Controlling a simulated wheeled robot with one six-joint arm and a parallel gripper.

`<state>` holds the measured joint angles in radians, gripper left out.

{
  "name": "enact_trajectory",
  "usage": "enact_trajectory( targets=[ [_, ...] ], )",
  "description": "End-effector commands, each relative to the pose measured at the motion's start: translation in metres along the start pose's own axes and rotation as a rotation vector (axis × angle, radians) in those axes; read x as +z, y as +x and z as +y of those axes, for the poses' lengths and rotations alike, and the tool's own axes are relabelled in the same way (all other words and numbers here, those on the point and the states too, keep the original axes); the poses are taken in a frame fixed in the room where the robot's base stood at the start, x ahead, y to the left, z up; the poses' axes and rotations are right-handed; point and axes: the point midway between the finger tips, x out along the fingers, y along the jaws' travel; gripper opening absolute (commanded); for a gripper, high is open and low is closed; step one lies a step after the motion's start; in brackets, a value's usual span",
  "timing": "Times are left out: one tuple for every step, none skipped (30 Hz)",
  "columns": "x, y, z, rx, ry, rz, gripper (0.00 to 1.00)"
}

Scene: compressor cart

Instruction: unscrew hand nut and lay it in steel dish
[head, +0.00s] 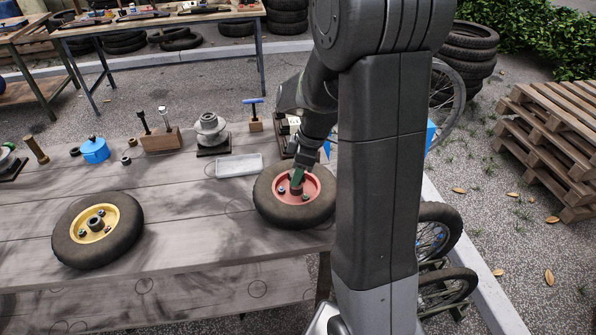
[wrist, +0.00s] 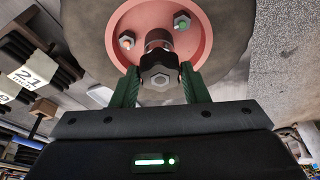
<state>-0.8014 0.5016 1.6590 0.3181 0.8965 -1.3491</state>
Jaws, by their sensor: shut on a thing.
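A wheel with a black tyre and red hub (head: 316,189) lies flat on the right part of the bench; the red hub also shows in the wrist view (wrist: 197,42). The dark lobed hand nut (wrist: 160,72) sits at the hub's centre, on a metal post. My gripper (head: 297,179) reaches down to the hub, and its green fingers (wrist: 160,84) are shut on the nut from both sides. The nut is mostly hidden by the fingers in the head view. The shallow rectangular steel dish (head: 239,165) lies left of the wheel, with no contents visible.
A yellow-hubbed wheel (head: 97,229) lies at the left of the bench (head: 190,235). The bench between the two wheels is clear.

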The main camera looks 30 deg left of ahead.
Motion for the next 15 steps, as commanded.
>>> enact_trajectory(
  targets=[
    [0.0012,0.0039,-0.0004,-0.012,-0.032,0.000,0.13],
    [0.0012,0.0038,-0.0003,-0.019,-0.056,0.000,0.13],
    [0.0010,0.0036,0.0000,-0.027,-0.086,0.000,0.13],
    [0.0009,0.0033,0.0000,-0.032,-0.103,0.000,0.13],
    [0.0009,0.0030,-0.0002,-0.037,-0.118,0.000,0.13],
    [0.0009,0.0026,-0.0004,-0.040,-0.129,0.000,0.13],
    [0.0008,0.0023,-0.0004,-0.041,-0.134,0.000,0.13],
    [0.0008,0.0020,-0.0005,-0.042,-0.136,0.000,0.13],
    [0.0008,0.0018,-0.0006,-0.042,-0.136,0.000,0.13],
    [0.0008,0.0018,-0.0006,-0.042,-0.136,-0.001,0.13],
    [0.0008,0.0018,-0.0007,-0.042,-0.135,-0.001,0.13],
    [0.0008,0.0019,-0.0007,-0.042,-0.135,-0.001,0.13],
    [0.0008,0.0019,-0.0007,-0.042,-0.135,-0.001,0.13],
    [0.0009,0.0020,-0.0007,-0.043,-0.136,-0.001,0.13],
    [0.0010,0.0025,-0.0005,-0.045,-0.146,-0.001,0.13]
  ],
)
